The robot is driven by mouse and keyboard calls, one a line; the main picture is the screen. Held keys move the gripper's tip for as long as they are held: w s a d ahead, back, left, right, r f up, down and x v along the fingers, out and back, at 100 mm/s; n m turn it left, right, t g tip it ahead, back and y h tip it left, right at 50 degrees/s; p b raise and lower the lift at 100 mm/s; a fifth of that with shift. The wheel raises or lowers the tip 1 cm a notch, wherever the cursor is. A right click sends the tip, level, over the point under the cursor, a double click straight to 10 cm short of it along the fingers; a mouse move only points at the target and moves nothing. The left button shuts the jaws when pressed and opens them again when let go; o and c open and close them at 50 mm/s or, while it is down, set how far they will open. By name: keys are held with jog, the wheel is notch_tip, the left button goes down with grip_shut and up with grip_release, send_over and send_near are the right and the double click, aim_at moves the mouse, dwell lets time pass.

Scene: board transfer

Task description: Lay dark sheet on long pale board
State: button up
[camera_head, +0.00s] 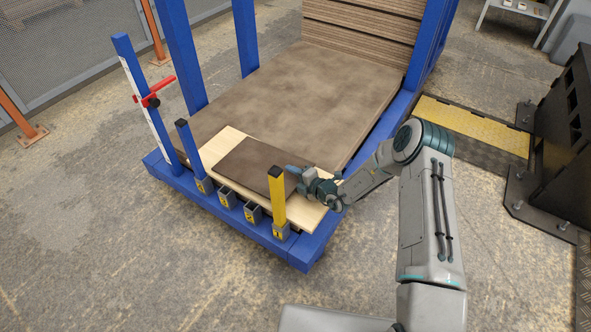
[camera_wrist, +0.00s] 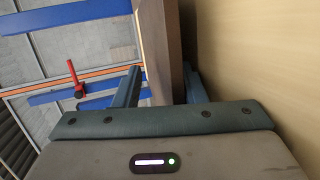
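The dark sheet (camera_head: 249,164) is a flat brown rectangle over the long pale board (camera_head: 316,216) in the head view. Pale wood shows around several of its sides. My gripper (camera_head: 298,178) is at the sheet's right end. In the wrist view my gripper (camera_wrist: 160,88) has one finger on each face of the dark sheet (camera_wrist: 167,45), seen edge-on, and looks shut on it. The right finger lies between the sheet and the pale board (camera_wrist: 255,75), so this end seems a little above the board. The size of that gap is unclear.
The pale board lies at the front of a big brown panel stack (camera_head: 300,90) in a blue frame (camera_head: 222,208). A yellow post (camera_head: 277,195) stands close in front of the sheet. A blue post (camera_head: 186,150) and a red clamp (camera_head: 152,99) are at left.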

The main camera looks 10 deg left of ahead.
jog(key=shift+r+g+h+p, duration=0.5)
jog(key=shift+g+h+p, duration=0.45)
jog(key=shift+p, duration=1.1)
jog(key=h+p, duration=0.1)
jog(key=g+h+p, duration=0.1)
jog(key=p, duration=0.1)
jog(key=shift+d+r+h, duration=0.15)
jog(key=shift+r+h, duration=0.15)
jog(key=shift+h, duration=0.05)
jog(key=shift+s+d+r+g+h+p, duration=0.1)
jog(key=shift+s+g+h+p, duration=0.05)
jog(key=shift+g+h+p, duration=0.7)
jog(key=shift+s+d+f+g+h+p, duration=0.1)
jog(key=shift+f+g+h+p, duration=0.15)
jog(key=shift+h, duration=0.3)
